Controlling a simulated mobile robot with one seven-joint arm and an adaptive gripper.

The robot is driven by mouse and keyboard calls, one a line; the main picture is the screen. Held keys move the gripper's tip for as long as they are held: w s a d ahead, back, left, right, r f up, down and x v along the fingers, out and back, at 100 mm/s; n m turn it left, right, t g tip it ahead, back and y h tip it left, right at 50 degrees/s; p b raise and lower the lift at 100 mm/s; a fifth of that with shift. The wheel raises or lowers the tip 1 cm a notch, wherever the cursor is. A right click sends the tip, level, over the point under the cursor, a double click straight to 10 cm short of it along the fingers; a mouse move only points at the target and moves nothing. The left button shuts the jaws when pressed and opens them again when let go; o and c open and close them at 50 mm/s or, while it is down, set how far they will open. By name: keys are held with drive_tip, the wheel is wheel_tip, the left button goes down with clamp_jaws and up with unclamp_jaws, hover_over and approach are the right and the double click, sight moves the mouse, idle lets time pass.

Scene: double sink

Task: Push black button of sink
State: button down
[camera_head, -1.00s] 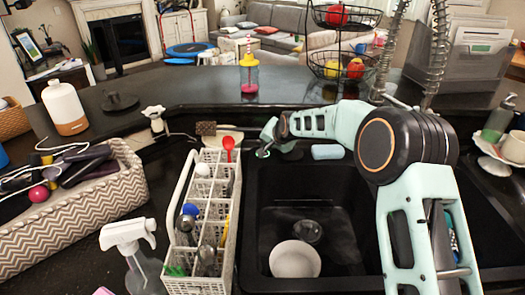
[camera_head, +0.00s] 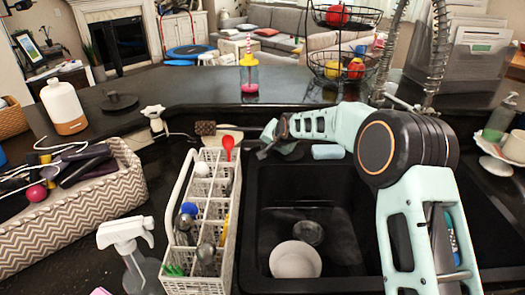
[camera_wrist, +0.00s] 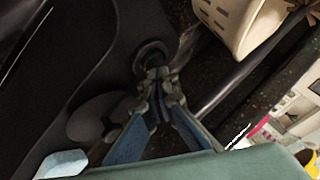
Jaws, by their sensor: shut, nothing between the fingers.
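The black button (camera_wrist: 152,53) shows in the wrist view as a small round black piece on the dark sink rim. My gripper (camera_wrist: 158,76) is shut and empty, with its fingertips right at the near side of the button. I cannot tell whether they touch it. In the head view my gripper (camera_head: 264,153) is behind the back left corner of the black sink (camera_head: 250,225). The button cannot be made out there.
A white cutlery basket (camera_head: 205,170) stands left of the sink, close to my gripper. A light blue block (camera_head: 327,152) lies on the back rim, also in the wrist view (camera_wrist: 62,163). A white bowl (camera_head: 296,260) sits in the basin. A spray bottle (camera_head: 128,240) stands front left.

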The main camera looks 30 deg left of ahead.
drive_tip(key=shift+r, duration=0.45)
drive_tip(key=shift+r+p, duration=1.2)
drive_tip(key=shift+r, duration=1.8)
